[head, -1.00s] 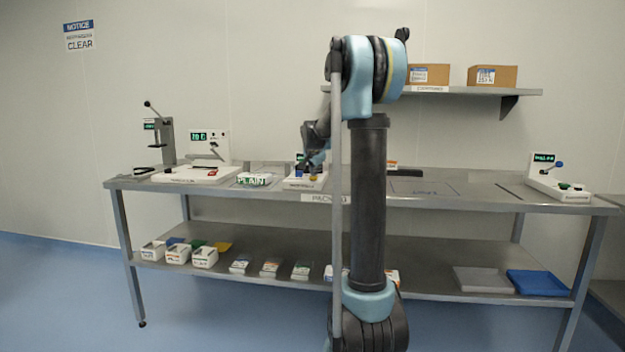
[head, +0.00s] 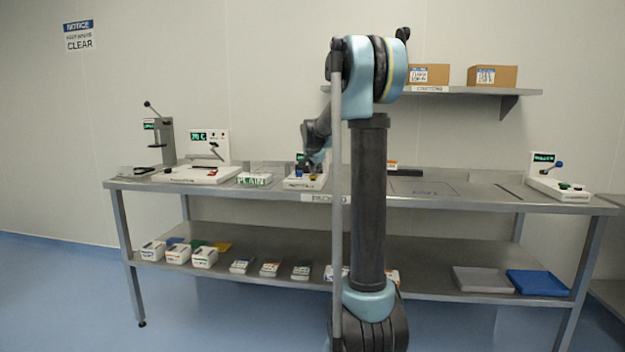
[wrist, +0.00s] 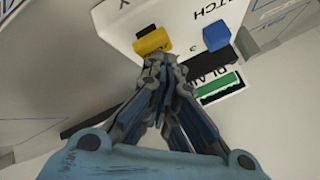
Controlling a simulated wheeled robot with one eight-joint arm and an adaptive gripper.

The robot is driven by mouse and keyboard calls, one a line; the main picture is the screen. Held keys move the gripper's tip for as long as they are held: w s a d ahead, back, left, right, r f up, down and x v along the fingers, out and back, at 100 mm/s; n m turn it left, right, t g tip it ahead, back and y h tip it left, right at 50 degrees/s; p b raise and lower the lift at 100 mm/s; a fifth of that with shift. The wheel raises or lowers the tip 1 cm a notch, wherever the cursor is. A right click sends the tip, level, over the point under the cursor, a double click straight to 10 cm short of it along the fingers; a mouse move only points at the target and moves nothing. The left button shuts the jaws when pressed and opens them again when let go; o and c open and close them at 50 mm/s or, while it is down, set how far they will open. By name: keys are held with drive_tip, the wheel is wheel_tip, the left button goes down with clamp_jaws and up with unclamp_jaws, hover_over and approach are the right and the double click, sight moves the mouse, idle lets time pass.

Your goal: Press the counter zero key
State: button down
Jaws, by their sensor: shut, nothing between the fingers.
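A small white device (head: 292,184) with a dark display stands on the bench, partly hidden behind my arm. In the wrist view its white panel (wrist: 185,15) carries a yellow key (wrist: 152,41) and a blue key (wrist: 216,36), with partly readable lettering that includes "TCH". I cannot read which key is the zero key. My gripper (wrist: 165,66) is shut and empty, its fingertips just below the yellow key in the picture. I cannot tell whether they touch it. In the head view my gripper (head: 308,168) is over the device, small and hard to make out.
A green-faced item labelled PLAIN (head: 254,179) sits left of the device. A white machine with a lever (head: 200,172) stands further left. Another small device (head: 560,185) is at the far right. The bench between it and my arm is mostly clear.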

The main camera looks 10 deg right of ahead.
drive_tip(key=shift+r, duration=0.75)
drive_tip(key=shift+r, duration=0.1)
drive_tip(key=shift+r, duration=2.4)
drive_tip(key=s+f+n+g, duration=0.15)
drive_tip(key=s+f, duration=0.25)
drive_tip(key=s, duration=0.7)
drive_tip(key=s+f+n+g, duration=0.15)
drive_tip(key=s+f, duration=0.25)
drive_tip(key=s, duration=0.6)
drive_tip(key=s+f+n+g, duration=0.1)
drive_tip(key=s+f+n, duration=0.25)
drive_tip(key=s, duration=0.75)
drive_tip(key=s+f+n+g+y, duration=0.1)
drive_tip(key=s+f+n, duration=0.1)
drive_tip(key=s+f, duration=0.7)
drive_tip(key=s+a+f+n+g+y, duration=0.1)
drive_tip(key=s+f+n, duration=0.2)
drive_tip(key=s+f, duration=0.6)
drive_tip(key=s, duration=0.6)
drive_tip(key=shift+g, duration=0.4)
